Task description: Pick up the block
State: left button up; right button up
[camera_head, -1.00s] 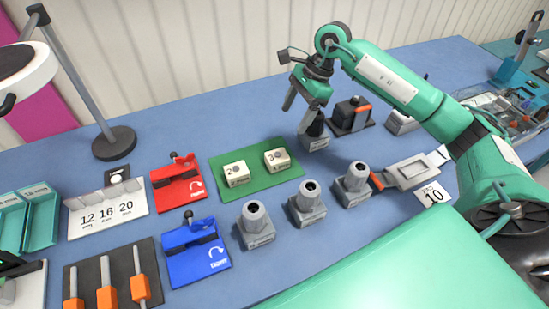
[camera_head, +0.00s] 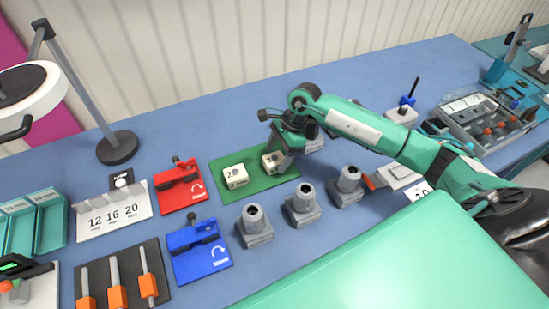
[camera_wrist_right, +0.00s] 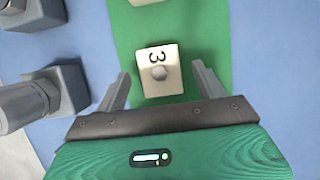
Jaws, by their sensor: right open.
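Two cream blocks sit on a green mat (camera_head: 259,189). The left block (camera_head: 235,176) is marked 2. The right block (camera_head: 270,163) is partly hidden by my right gripper (camera_head: 282,165). In the right wrist view this block (camera_wrist_right: 158,72) shows a 3 and a round knob on top, and lies between the fingers of the open gripper (camera_wrist_right: 162,88), with a gap on each side. The other block shows only as a sliver at the top edge there. My left gripper is not in view.
Grey sockets (camera_head: 303,205) stand in front of the mat. A red fixture (camera_head: 178,185) and a blue fixture (camera_head: 197,250) are to its left. A white sign (camera_head: 110,215) reads 12 16 20. Blue table behind the mat is clear.

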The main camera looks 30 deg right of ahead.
jog(key=shift+a+f, duration=0.2)
jog(key=shift+f, duration=0.3)
jog(key=c, duration=1.1)
jog(key=shift+c, duration=0.2)
jog(key=shift+r, duration=0.15)
